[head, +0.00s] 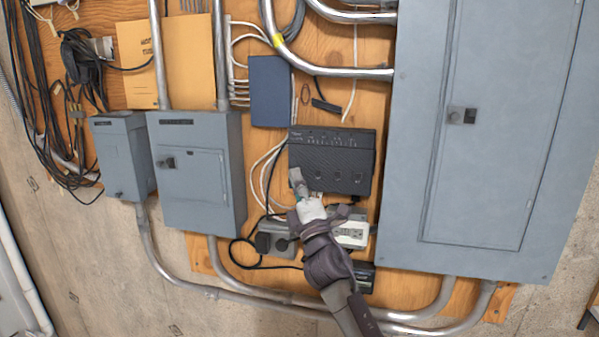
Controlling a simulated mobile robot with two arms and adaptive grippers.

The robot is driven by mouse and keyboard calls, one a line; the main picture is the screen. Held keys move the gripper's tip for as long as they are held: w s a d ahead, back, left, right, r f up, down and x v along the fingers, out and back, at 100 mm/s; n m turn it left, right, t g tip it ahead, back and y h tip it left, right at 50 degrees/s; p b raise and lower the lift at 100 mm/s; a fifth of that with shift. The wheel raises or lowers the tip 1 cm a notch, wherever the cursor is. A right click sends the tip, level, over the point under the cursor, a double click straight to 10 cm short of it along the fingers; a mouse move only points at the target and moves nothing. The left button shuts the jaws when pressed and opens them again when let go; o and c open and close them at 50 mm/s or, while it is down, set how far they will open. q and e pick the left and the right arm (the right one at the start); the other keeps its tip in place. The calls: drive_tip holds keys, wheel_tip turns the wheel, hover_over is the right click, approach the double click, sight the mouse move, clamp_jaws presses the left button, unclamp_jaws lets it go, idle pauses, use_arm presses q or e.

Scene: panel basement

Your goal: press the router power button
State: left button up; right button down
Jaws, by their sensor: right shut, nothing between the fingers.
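The router (333,158) is a dark grey box mounted on the wooden board, left of the large grey panel. Small marks run along its upper part and a few round spots show on its lower face; I cannot tell which one is the power button. My right gripper (296,176) is shut and empty. Its tips are at the lower left corner of the router and cover that part of it. I cannot tell whether they touch it. My left gripper is not in view.
A large grey electrical panel (485,215) stands close on the right. Two smaller grey boxes (200,205) (122,160) are on the left. Outlets (352,232) and a power plug (264,242) sit below the router beside my arm. Metal conduits (290,298) run below; cables (262,175) hang left of the router.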

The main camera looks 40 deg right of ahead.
drive_tip(key=shift+w+d, duration=0.25)
drive_tip(key=shift+d, duration=0.05)
